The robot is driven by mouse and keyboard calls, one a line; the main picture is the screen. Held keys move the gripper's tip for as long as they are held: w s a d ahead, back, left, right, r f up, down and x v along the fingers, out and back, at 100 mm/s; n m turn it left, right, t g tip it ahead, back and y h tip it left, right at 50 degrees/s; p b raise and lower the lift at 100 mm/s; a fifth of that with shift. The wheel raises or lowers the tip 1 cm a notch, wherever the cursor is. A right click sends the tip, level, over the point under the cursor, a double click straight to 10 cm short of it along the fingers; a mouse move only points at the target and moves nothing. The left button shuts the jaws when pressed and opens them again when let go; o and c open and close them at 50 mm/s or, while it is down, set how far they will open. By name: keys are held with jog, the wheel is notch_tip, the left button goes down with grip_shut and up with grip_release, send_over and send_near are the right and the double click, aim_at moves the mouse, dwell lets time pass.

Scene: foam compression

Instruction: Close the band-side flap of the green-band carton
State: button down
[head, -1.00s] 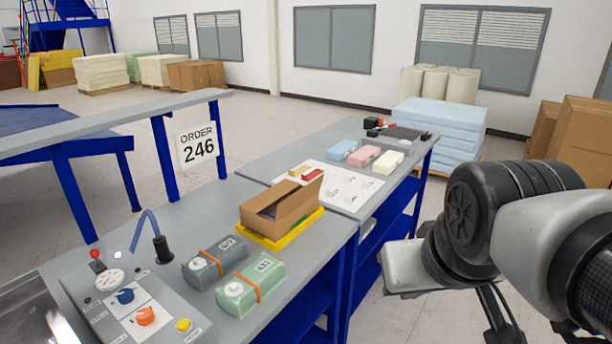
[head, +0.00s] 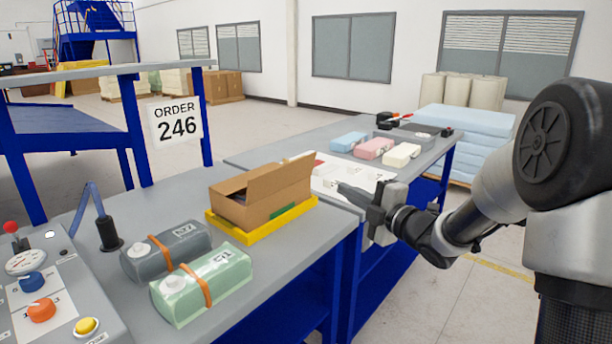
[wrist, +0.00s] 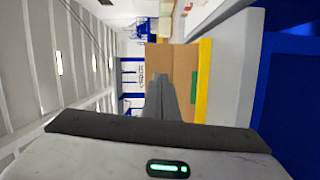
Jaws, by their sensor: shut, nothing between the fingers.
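An open brown cardboard carton (head: 250,212) stands on a yellow tray (head: 237,232) on the grey bench. Its interior looks dark from here.
A grey bundle (head: 165,250) and a green bundle (head: 200,285) with orange straps lie in front of the carton. A control panel (head: 50,300) is at the left. Pink (head: 373,148), blue and cream blocks lie beyond, by a white board.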

jog(key=s+a+f+n+g+y, duration=0.1)
jog(key=s+n+y, duration=0.1)
jog(key=n+y, duration=0.15)
jog(key=n+y+b, duration=0.1)
jog(key=y, duration=0.2)
send_near(287, 166)
jog(key=shift+g+h, duration=0.25)
jog(key=shift+g, duration=0.05)
jog(key=x, duration=0.6)
jog(key=shift+w+a+r, duration=0.1)
jog(key=shift+r, duration=0.15)
jog(key=shift+r, duration=0.15)
